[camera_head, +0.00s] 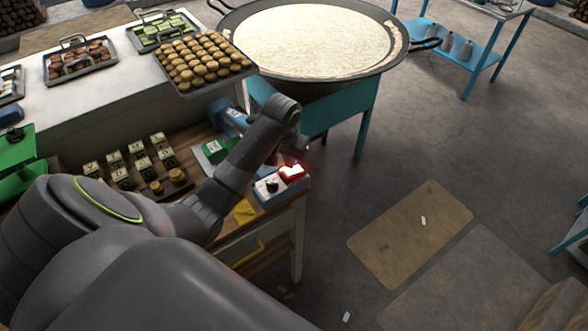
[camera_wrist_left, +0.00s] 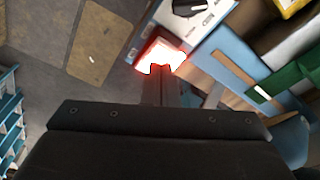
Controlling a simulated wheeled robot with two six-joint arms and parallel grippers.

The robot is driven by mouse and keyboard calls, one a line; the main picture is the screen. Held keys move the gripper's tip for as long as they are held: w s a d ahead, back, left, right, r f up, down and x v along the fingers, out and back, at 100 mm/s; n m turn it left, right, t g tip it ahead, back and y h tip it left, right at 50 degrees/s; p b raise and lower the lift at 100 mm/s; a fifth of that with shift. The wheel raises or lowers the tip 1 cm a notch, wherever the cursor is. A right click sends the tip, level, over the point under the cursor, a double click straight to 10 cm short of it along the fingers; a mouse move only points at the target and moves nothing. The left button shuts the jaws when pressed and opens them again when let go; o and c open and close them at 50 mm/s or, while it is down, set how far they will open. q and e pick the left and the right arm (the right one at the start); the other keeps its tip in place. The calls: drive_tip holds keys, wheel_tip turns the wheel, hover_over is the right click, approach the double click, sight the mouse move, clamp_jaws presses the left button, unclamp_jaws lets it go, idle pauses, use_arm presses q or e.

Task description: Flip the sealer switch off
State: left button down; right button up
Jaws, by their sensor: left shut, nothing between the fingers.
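The sealer's control box (camera_head: 271,189) is a small white and blue box at the right end of the low wooden bench. It has a black knob (camera_head: 272,185) and a switch (camera_head: 291,172) glowing bright red. In the left wrist view the glowing switch (camera_wrist_left: 158,55) lies just beyond my fingertips, with the black knob (camera_wrist_left: 188,8) above it to the right. My left gripper (camera_head: 296,157) is shut and empty, right above the switch. I cannot tell whether the fingertips touch the switch. My right gripper is not in view.
A large pan (camera_head: 310,40) of white milk stands on a blue stand behind the box. A tray of round sweets (camera_head: 203,60) overhangs the white counter. Small boxes and a green device (camera_head: 213,150) sit on the bench. The floor to the right is mostly open.

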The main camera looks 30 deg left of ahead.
sight(289, 172)
use_arm(q)
drive_tip(key=shift+f+b, duration=0.4)
drive_tip(key=shift+f, duration=0.95)
idle(0.4)
drive_tip(key=shift+r, duration=0.1)
wheel_tip(289, 172, up, 3)
drive_tip(key=shift+f+p, duration=0.15)
drive_tip(key=shift+p, duration=1)
drive_tip(key=shift+r, duration=2.1)
